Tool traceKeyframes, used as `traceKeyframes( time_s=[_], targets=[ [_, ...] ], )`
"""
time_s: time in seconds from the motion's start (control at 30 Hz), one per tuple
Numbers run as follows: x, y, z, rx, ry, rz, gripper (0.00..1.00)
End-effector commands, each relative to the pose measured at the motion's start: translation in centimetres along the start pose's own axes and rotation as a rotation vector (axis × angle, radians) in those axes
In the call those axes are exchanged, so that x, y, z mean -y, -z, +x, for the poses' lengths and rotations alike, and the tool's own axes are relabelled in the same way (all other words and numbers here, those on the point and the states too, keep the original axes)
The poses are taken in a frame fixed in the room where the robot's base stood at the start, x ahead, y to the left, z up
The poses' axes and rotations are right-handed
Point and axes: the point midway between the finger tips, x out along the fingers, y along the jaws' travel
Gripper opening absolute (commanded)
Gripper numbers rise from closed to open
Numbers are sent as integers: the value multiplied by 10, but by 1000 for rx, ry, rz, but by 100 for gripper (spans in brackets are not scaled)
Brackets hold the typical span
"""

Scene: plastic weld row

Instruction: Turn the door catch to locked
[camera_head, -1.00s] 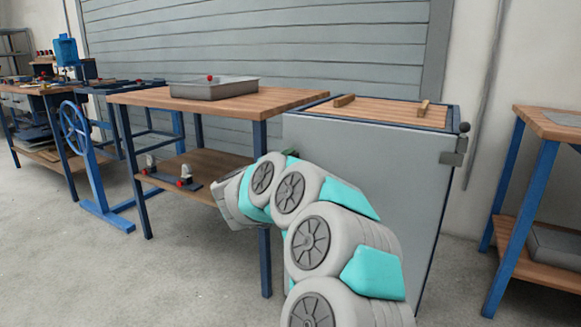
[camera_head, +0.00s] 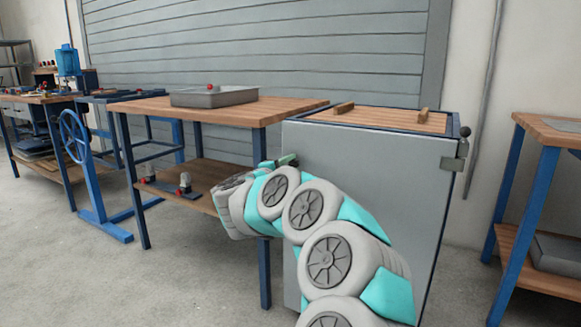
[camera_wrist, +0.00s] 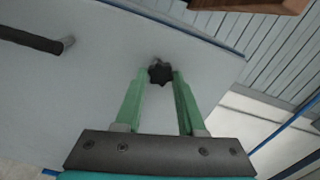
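A dark star-shaped knob (camera_wrist: 160,73), which looks like the door catch, sits on the grey cabinet door (camera_wrist: 100,60) in the wrist view. My gripper (camera_wrist: 159,76) has its two green fingers apart, one on each side of the knob. I cannot tell whether either finger touches it. In the head view my gripper (camera_head: 283,161) is at the left edge of the cabinet (camera_head: 385,165), largely hidden behind my arm. The knob is hidden there. Which way the catch is set cannot be read clearly.
A dark bar handle (camera_wrist: 30,40) stands out from the door at the left of the wrist view. A wooden workbench (camera_head: 215,108) with a grey tray (camera_head: 214,97) stands left of the cabinet. Another bench (camera_head: 545,125) is at right. The floor between has open room.

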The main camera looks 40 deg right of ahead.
Motion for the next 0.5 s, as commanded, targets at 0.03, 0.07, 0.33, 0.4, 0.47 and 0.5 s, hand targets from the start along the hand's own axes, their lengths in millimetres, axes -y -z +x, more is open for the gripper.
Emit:
traceKeyframes(
  time_s=[0.03,0.07,0.33,0.4,0.47,0.5],
  targets=[
    [-1,0,0,-1,-1,0,44],
    [-1,0,0,-1,-1,0,48],
    [0,0,0,0,0,-1,68],
    [0,0,0,0,0,-1,68],
    [0,0,0,0,0,-1,68],
    [0,0,0,0,0,-1,68]
  ],
)
